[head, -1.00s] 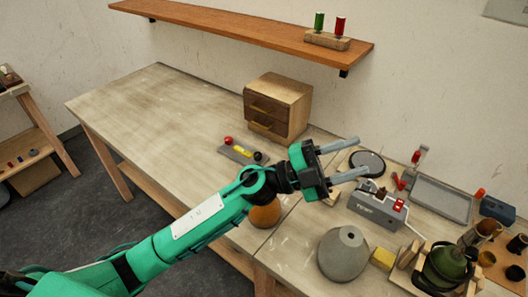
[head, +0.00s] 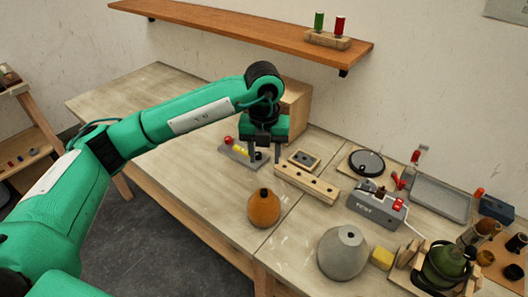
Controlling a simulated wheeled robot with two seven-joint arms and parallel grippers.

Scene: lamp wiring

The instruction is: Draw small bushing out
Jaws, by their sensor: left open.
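No part is plainly marked as the small bushing. A grey strip (head: 233,157) on the bench, left of centre, bears a red piece (head: 228,140), a yellow piece (head: 243,152) and a small dark piece at its right end. My left gripper (head: 265,156) points down over the right end of this strip. Its fingers are apart, on either side of the dark piece, and nothing is seen held. I cannot tell whether the fingers touch anything. My right gripper is not in view.
A wooden bar with several holes (head: 306,184) and a small block (head: 304,160) lie right of the gripper. An orange vessel (head: 263,208) stands in front. A drawer box (head: 297,98) stands behind. A grey tester (head: 376,207) and grey cone (head: 343,252) are right. The bench's left is clear.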

